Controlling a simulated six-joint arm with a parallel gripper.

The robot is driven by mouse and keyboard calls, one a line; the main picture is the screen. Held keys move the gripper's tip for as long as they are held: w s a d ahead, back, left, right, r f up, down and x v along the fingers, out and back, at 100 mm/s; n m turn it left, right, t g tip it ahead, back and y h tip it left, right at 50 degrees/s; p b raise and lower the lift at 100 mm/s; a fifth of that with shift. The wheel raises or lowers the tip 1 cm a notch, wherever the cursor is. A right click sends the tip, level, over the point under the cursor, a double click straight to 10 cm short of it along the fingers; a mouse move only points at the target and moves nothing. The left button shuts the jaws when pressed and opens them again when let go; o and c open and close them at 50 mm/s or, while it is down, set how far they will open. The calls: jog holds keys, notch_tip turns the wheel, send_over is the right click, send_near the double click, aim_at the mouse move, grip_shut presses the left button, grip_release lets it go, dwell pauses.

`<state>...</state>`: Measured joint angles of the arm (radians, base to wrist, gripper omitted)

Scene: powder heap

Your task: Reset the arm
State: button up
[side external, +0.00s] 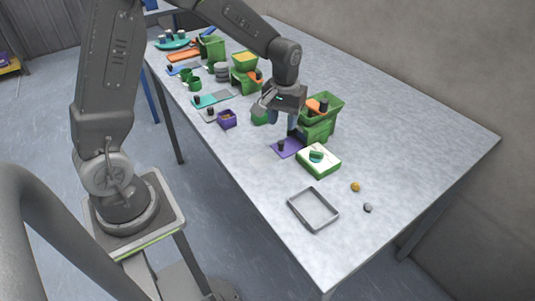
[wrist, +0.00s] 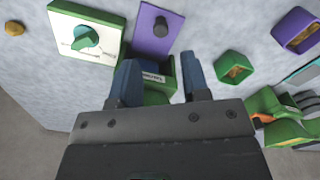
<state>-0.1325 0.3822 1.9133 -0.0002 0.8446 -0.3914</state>
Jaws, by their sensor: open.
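My gripper (side external: 279,118) hangs over the middle of the table in the side view. Its two blue-grey fingers are apart in the wrist view (wrist: 160,78), with nothing seen gripped between them. A green container with a label (wrist: 158,72) shows below and between the fingers; whether they touch it I cannot tell. A purple plate with a dark knob (wrist: 158,30) lies just beyond the fingertips. A white, green-edged box with a teal round piece on top (wrist: 68,42) is beside it.
The table (side external: 420,140) is clear at the right. A grey tray (side external: 313,222), an orange-brown ball (side external: 355,187) and a grey lump (side external: 367,208) lie near the front. A green hopper (side external: 331,104) stands close to my gripper. Several green bins and cups crowd the far left.

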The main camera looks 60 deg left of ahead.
jog(key=s+d+r+m+t, duration=0.2)
jog(key=s+r+m, duration=0.1)
jog(key=s+r, duration=0.4)
jog(key=s+d+r+m+t, duration=0.3)
jog(key=s+r, duration=0.5)
jog(key=s, duration=0.5)
jog(key=shift+s+d+t, duration=0.2)
jog(key=shift+t, duration=0.1)
jog(key=shift+c, duration=0.3)
dwell(0.5)
